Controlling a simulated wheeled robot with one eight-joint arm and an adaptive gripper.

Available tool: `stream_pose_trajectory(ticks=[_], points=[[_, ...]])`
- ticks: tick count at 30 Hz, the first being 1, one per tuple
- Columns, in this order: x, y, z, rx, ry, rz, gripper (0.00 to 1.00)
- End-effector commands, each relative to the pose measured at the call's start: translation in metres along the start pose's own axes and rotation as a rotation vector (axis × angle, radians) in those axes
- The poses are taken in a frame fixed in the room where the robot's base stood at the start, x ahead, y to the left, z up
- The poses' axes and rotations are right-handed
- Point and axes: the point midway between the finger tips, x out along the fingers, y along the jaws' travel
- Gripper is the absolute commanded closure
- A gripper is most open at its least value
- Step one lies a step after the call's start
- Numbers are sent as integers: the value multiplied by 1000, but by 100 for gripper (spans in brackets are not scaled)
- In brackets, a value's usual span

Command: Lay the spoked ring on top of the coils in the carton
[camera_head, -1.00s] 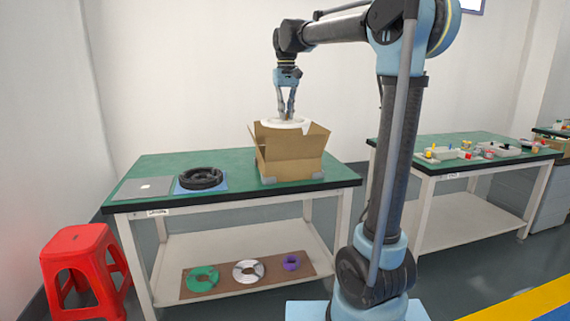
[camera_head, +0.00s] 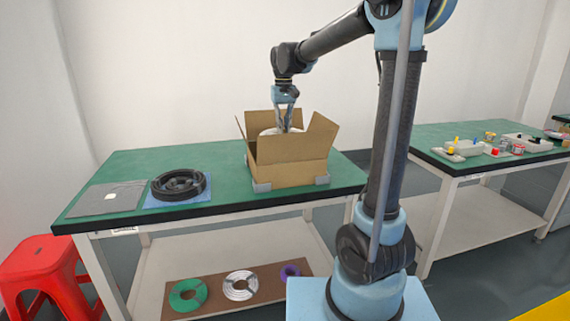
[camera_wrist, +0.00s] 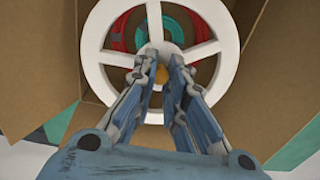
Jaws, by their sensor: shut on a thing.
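The white spoked ring (camera_wrist: 93,52) is in my gripper (camera_wrist: 162,55), which is shut at the ring's hub. In the wrist view a red coil (camera_wrist: 119,32) and a teal coil (camera_wrist: 165,22) show through the gaps between the spokes, beneath the ring. In the head view the open cardboard carton (camera_head: 290,174) stands on the green table with its flaps raised. My gripper (camera_head: 284,128) points down into it, and only part of the white ring (camera_head: 268,131) shows above the carton's front edge. Whether the ring touches the coils cannot be told.
A black ring (camera_head: 178,185) on a blue mat and a grey sheet (camera_head: 108,198) lie left of the carton. Green (camera_head: 188,294), white (camera_head: 240,285) and purple (camera_head: 290,272) coils lie on the lower shelf. A red stool (camera_head: 45,270) stands left; a second table (camera_head: 440,155) stands right.

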Motion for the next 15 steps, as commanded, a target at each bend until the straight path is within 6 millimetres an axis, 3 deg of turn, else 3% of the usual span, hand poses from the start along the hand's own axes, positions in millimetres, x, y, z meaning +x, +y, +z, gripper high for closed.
stream_pose_trajectory(ticks=[10,15], points=[[50,4,0,6,0,0,100],[64,6,0,8,0,0,100]])
